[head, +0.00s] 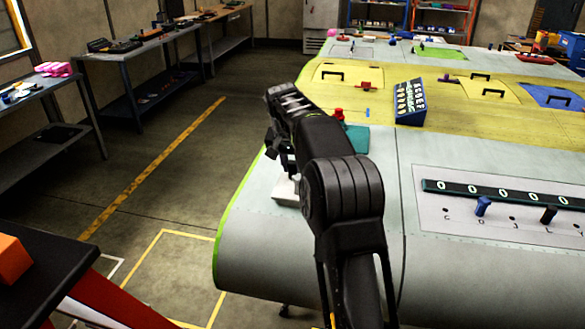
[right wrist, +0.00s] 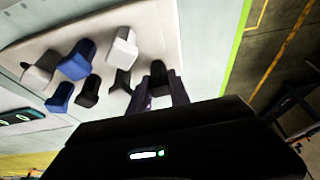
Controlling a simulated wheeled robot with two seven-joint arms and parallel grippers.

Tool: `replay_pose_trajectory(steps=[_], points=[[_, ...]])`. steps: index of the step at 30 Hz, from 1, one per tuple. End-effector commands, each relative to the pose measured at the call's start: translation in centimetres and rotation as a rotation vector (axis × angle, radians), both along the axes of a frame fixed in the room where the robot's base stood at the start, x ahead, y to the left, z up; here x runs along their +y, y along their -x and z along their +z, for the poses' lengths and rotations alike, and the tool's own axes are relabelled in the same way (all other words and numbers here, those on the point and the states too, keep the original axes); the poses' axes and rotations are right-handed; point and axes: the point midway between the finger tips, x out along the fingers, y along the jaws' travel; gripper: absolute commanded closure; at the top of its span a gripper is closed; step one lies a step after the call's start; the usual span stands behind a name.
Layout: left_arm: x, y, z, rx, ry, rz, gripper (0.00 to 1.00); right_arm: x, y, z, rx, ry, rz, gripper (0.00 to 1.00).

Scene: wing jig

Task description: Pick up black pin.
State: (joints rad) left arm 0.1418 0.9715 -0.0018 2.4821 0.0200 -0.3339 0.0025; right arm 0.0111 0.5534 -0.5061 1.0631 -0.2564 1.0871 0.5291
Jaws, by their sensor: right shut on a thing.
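My right gripper (right wrist: 163,93) is shut on a black pin (right wrist: 158,74) at the edge of a white tray (right wrist: 150,30) in the right wrist view. I cannot tell whether this pin is clear of the tray. Two more black pins, one (right wrist: 90,91) and another (right wrist: 121,81), stand beside it, with blue pins (right wrist: 77,60) and white pins (right wrist: 122,47). In the head view the right gripper (head: 281,155) is dark and partly hidden by my arm, over the tray (head: 285,191) at the wing's left edge. My left gripper is not in view.
The grey and yellow wing (head: 300,245) fills the right side. A lettered panel (head: 450,215) holds a blue pin (head: 482,206) and a black pin (head: 548,214). A teal block (head: 357,139) and a number board (head: 410,102) lie beyond. Floor to the left is free.

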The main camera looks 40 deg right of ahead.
Motion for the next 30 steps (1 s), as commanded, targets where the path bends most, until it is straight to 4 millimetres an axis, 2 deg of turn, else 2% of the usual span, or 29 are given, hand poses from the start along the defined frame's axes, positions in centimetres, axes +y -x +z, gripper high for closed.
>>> replay_pose_trajectory(steps=[5,15,18,23,30], points=[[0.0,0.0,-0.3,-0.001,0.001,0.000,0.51,0.0,-0.1,1.7,-0.004,0.001,0.000,1.00],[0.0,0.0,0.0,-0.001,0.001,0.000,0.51,0.0,-0.1,7.7,-0.004,0.001,-0.001,1.00],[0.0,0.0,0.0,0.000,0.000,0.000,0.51,0.0,-0.1,8.7,-0.002,0.001,0.000,1.00],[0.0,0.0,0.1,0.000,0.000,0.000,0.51,0.0,0.0,9.5,-0.001,0.000,0.000,1.00],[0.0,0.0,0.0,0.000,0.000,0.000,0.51,0.0,0.0,9.5,-0.001,-0.001,0.000,1.00]])
